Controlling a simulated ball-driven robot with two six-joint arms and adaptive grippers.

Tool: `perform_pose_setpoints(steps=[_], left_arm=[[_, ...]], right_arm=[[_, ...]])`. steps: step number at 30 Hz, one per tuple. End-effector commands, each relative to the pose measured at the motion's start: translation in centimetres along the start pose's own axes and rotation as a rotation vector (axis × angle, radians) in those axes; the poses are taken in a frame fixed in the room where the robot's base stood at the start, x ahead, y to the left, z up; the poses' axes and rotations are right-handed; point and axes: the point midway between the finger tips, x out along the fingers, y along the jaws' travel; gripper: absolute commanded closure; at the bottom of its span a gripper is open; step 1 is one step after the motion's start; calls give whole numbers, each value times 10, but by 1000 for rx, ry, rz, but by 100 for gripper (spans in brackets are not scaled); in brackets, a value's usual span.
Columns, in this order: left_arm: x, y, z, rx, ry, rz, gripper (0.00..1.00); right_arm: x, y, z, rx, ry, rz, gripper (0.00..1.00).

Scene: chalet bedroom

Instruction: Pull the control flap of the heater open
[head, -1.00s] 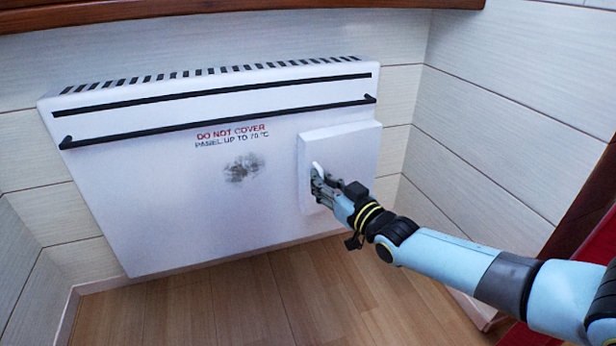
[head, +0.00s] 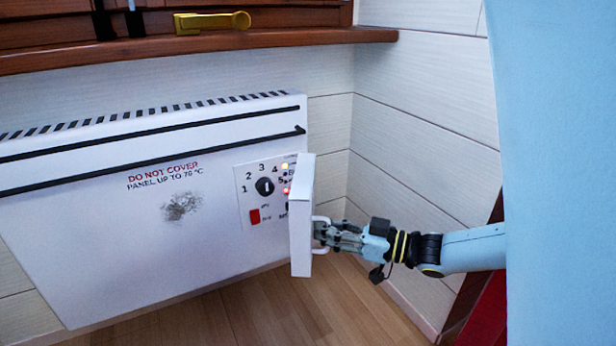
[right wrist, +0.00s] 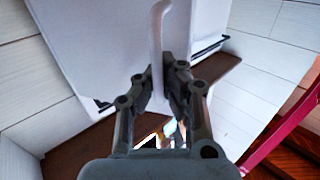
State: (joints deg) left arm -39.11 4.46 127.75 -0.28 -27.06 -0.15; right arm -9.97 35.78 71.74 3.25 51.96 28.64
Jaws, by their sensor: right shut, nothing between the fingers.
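The white heater panel (head: 100,235) hangs on the wall in the head view. Its control flap (head: 301,225) stands swung out from the panel, seen nearly edge-on. A dial (head: 264,186), a red switch (head: 254,216) and small lights show to the left of it. My right gripper (head: 325,233) is shut at the flap's white handle (head: 320,249), on the flap's right side. In the right wrist view the closed fingertips (right wrist: 163,88) lie at the lower end of the handle (right wrist: 157,35), in front of the flap (right wrist: 95,45). My left gripper is out of view.
A wooden sill (head: 200,48) runs above the heater, with a yellow handle (head: 212,22) over it. The plank wall (head: 425,130) is close on the right. Wooden floor (head: 250,312) lies below. A large light-blue surface, probably my own arm, covers the right edge.

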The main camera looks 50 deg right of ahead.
Motion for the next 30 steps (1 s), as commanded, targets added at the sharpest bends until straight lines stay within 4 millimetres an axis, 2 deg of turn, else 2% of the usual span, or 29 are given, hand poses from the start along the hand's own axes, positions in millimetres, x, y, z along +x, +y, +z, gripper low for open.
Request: perform_pose_setpoints(steps=[12,30], left_arm=[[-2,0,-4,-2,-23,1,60],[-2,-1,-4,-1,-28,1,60]], right_arm=[[-33,23,-1,5,2,0,100],[-42,30,0,5,2,-1,100]])
